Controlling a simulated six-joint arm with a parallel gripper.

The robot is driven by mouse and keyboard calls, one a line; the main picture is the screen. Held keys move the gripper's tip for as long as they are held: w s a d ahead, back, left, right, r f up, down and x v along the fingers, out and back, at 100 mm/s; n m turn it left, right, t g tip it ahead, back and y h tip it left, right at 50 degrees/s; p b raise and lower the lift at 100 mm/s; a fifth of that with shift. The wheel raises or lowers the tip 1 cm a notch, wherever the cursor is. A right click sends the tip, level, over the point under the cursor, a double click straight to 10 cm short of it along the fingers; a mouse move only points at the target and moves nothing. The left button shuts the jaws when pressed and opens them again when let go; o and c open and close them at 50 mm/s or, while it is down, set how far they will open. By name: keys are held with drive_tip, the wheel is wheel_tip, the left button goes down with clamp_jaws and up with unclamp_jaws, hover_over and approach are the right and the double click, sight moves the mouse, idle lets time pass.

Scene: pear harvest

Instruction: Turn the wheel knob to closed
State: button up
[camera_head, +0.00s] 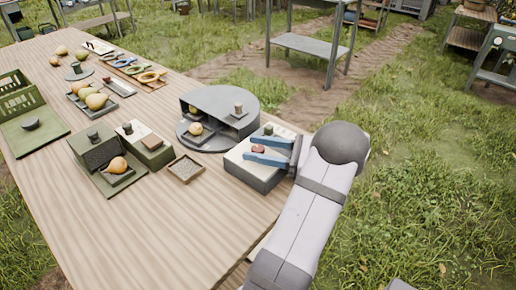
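A small red knob (258,149) shows at the white top of a grey box (262,180) near the table's right edge. I take it for the wheel knob; its wheel shape and any open or closed mark are too small to make out. My gripper (261,150) reaches in from the right over this box. Its two blue fingers are apart, with the red knob between their tips as seen from here. I cannot tell whether they touch it. A small dark green piece (268,129) shows just behind the far finger. The fingers and wrist hide part of the box top.
A round grey turntable (205,142) with divider walls, a pear and a knob stands left of and behind the box. A small shallow tray (185,169) lies to the left. Dark green boxes (95,147) and a pear are farther left. The front of the wooden table (165,225) is clear.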

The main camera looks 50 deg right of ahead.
drive_tip(key=shift+s, duration=0.1)
drive_tip(key=shift+v, duration=3.55)
